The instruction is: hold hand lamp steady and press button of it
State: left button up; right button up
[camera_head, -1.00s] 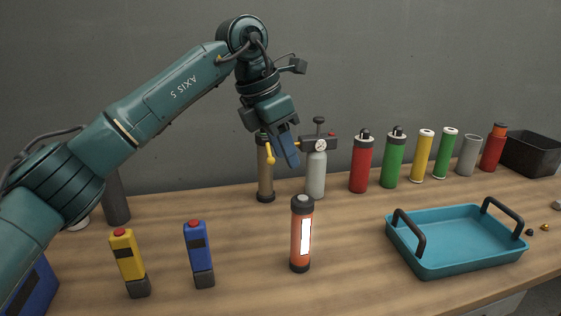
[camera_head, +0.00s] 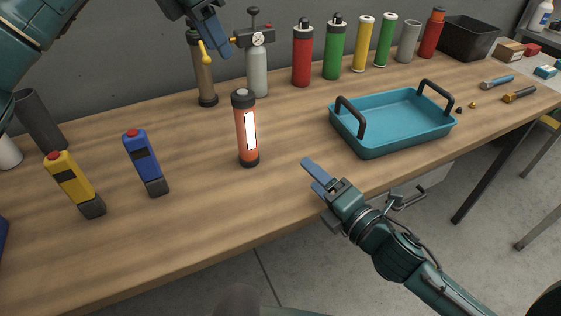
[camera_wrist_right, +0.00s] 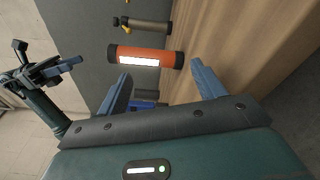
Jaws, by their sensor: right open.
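The hand lamp (camera_head: 241,132) is an orange cylinder with dark ends and a bright white strip. It stands upright on the table, and no gripper touches it. I cannot make out its button. My right gripper (camera_head: 312,178) is open and empty, at the table's front edge, to the right of the lamp. In the right wrist view the lamp (camera_wrist_right: 172,59) lies beyond the open fingers (camera_wrist_right: 158,82). My left gripper (camera_head: 210,38) is at the top of the head view, above and behind the lamp, partly cut off. Its opening cannot be judged.
A blue device (camera_head: 142,155) and a yellow device (camera_head: 72,183), both red-topped, stand left of the lamp. A teal tray (camera_head: 395,137) with black handles lies to its right. Several cylinders, including a red one (camera_head: 302,58), line the back. The table front around the lamp is clear.

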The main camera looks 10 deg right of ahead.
aim_at(242, 132)
jog(key=w+a+n, duration=0.1)
jog(key=a+n, duration=0.1)
jog(key=n, duration=0.1)
jog(key=w+a+n+y, duration=0.1)
jog(key=n, duration=0.3)
jog(key=w+a+r+n, duration=0.1)
jog(key=a+n, duration=0.1)
jog(key=n, duration=0.2)
jog(key=shift+w+a+g+y, duration=0.3)
jog(key=shift+a+g, duration=0.05)
jog(key=shift+g, duration=0.05)
jog(key=n, duration=0.2)
jog(key=w+n, duration=0.1)
jog(key=n, duration=0.1)
jog(key=shift+a, duration=0.4)
jog(key=x, duration=1.3)
jog(key=shift+a+r, duration=0.15)
jog(key=shift+c, duration=0.6)
jog(key=c, duration=1.1)
pick_arm(q)
grip_shut()
